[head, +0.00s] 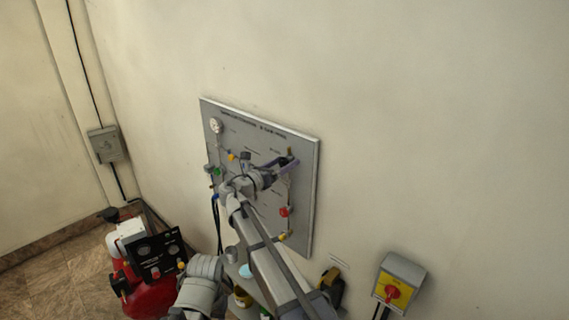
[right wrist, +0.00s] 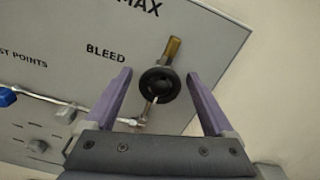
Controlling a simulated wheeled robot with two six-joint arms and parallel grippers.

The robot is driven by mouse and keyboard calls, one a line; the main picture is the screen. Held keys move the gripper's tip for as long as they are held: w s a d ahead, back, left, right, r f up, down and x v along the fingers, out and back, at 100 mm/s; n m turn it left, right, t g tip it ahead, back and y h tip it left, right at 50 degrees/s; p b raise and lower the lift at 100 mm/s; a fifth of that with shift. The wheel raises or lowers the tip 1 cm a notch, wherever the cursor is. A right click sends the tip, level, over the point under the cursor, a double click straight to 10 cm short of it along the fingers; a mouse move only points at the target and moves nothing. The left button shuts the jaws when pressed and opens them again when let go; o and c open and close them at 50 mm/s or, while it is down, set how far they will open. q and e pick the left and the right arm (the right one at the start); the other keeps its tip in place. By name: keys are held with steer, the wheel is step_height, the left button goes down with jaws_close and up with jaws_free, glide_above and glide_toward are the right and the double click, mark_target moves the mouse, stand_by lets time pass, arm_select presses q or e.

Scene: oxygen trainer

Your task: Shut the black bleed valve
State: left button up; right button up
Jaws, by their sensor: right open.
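The black bleed valve (right wrist: 160,84) shows in the right wrist view as a round black knob on a brass fitting, beside the word BLEED on the grey panel. A thin silver pipe runs up to it from below. My right gripper (right wrist: 158,85) is open, with one purple finger on each side of the knob and a gap to it on both sides. In the head view the right gripper (head: 282,163) is at the upper right of the panel (head: 305,200), and the valve is small and partly hidden there. My left gripper is not clearly seen.
The panel carries other coloured valves, such as a red one (head: 284,212), and a gauge (head: 215,126). A red compressor (head: 150,297) stands at the lower left. A yellow box with a red switch (head: 394,291) is on the wall at the lower right.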

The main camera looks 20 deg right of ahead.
steer(key=shift+w+d, duration=0.1)
steer(key=shift+d, duration=0.1)
steer(key=c, duration=1.4)
